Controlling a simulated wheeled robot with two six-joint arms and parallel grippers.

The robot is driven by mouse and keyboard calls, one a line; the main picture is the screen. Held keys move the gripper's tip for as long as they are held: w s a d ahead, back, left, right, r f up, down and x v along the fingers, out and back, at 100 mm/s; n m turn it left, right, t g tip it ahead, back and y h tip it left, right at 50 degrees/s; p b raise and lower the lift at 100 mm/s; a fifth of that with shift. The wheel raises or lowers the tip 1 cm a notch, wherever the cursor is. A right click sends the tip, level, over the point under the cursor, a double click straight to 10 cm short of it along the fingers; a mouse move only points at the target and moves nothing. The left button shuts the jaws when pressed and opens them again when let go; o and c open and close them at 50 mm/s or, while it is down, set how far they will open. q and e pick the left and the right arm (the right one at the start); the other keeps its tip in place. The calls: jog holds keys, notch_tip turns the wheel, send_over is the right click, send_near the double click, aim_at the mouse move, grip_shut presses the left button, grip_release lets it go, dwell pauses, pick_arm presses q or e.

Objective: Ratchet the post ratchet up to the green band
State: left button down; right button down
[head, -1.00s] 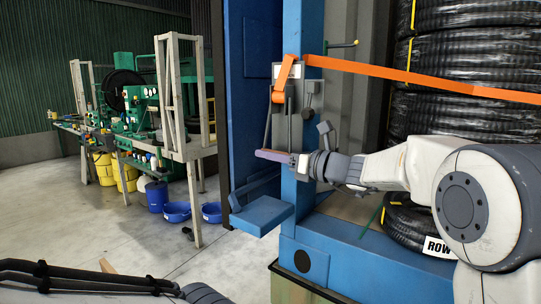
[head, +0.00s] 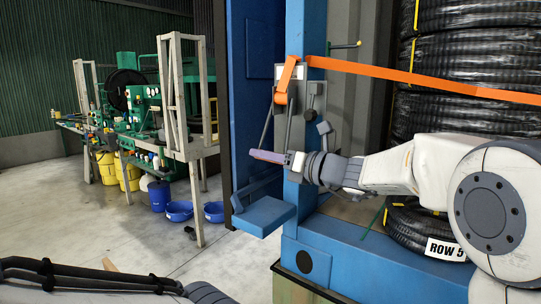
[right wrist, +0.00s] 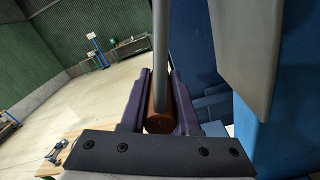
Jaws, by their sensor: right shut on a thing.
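The post ratchet (head: 290,73) is a grey plate fixed on the blue post (head: 304,240), with the orange strap (head: 430,82) running from it to the right. Thin grey bars (head: 287,126) hang from it toward my right gripper. My right gripper (head: 268,156) is below the ratchet, pointing left. In the right wrist view, its purple fingers are shut around a brown handle grip (right wrist: 160,122) at the end of a grey rod (right wrist: 160,45). I cannot make out a green band on the ratchet. My left gripper is not in view.
Black hose coils (head: 455,115) are stacked behind the strap at right. A "ROW 5" label (head: 445,249) is on a lower coil. A blue ledge (head: 263,216) juts out below my gripper. A green machine bench (head: 140,130) and blue tubs (head: 179,211) stand across open floor at left.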

jog(key=shift+m, duration=0.9)
jog(key=shift+s+a+r, duration=0.75)
jog(key=shift+s+r, duration=0.1)
jog(key=shift+s, duration=0.15)
jog(key=shift+s+a+r, duration=0.7)
jog(key=shift+s+r, duration=0.15)
jog(key=shift+s, duration=0.15)
jog(key=c, duration=0.9)
grip_release()
jog(key=shift+f, duration=0.1)
jog(key=b+v, duration=0.4)
jog(key=v, duration=0.6)
jog(key=shift+s+d, duration=0.15)
